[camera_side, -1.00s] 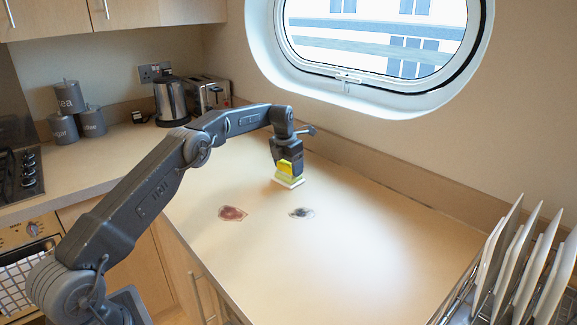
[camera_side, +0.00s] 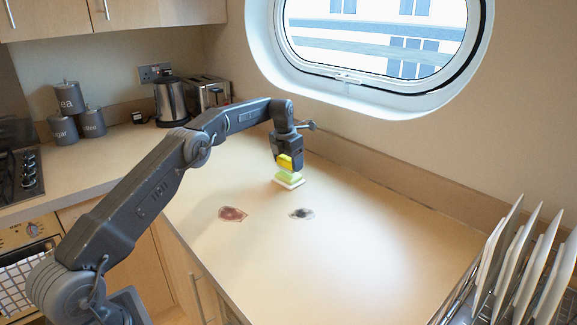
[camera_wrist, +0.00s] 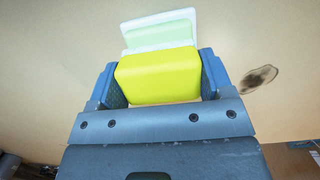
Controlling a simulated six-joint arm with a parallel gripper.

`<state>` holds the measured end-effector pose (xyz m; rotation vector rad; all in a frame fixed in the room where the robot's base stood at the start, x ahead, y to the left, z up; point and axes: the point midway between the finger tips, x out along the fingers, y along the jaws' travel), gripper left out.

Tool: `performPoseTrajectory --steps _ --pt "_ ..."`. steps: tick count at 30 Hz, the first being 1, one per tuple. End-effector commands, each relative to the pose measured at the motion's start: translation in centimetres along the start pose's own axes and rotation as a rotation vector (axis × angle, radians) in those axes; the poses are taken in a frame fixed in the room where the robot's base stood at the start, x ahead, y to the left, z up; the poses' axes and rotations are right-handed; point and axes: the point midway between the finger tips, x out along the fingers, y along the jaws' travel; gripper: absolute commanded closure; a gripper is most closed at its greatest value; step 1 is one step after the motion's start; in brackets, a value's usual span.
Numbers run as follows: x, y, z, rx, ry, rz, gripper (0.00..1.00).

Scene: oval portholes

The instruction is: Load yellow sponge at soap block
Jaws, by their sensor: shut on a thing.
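My gripper (camera_side: 286,158) is shut on the yellow sponge (camera_side: 285,162). In the wrist view the sponge (camera_wrist: 158,80) sits between the two fingers of my gripper (camera_wrist: 157,76). The pale green soap block (camera_side: 289,176) lies on a white dish (camera_side: 291,184) on the worktop, just below the sponge. The wrist view shows part of the soap block (camera_wrist: 160,36) and the dish rim (camera_wrist: 130,24) beyond the sponge; the rest is hidden behind it. The sponge is just above the soap; I cannot tell whether they touch.
A red-brown stain (camera_side: 232,213) and a dark stain (camera_side: 301,213) mark the worktop in front of the dish. A rack with white plates (camera_side: 522,265) stands at the right. A kettle (camera_side: 171,100) and a toaster (camera_side: 207,93) stand at the back left.

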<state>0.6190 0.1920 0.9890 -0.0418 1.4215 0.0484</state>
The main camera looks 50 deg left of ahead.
Motion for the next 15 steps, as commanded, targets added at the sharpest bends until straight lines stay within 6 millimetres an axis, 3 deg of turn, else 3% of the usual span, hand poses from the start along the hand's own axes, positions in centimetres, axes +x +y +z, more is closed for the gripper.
performPoseTrajectory --steps 15 --pt "-4.0 0.0 0.7 0.0 -0.004 0.001 0.45"
